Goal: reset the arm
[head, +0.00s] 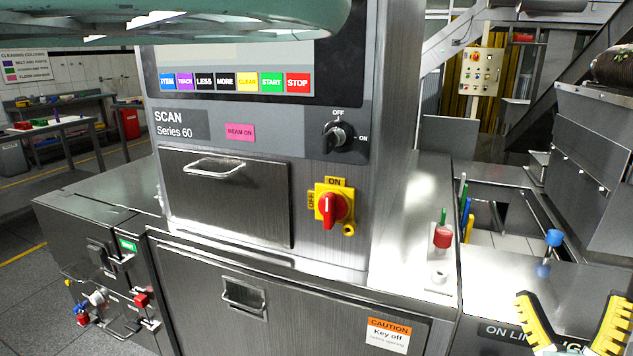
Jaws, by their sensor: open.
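My gripper (570,322) shows at the bottom right corner of the head view. Its two yellow and black fingers are spread apart, with nothing seen between them. The rest of my arm is out of the picture. The gripper is in front of the steel cabinet top at the right, near a label that reads "ON LIN" and is partly hidden by a finger.
A red-topped knob (442,237) and a blue-topped knob (553,238) stand up at the right. Open floor lies left.

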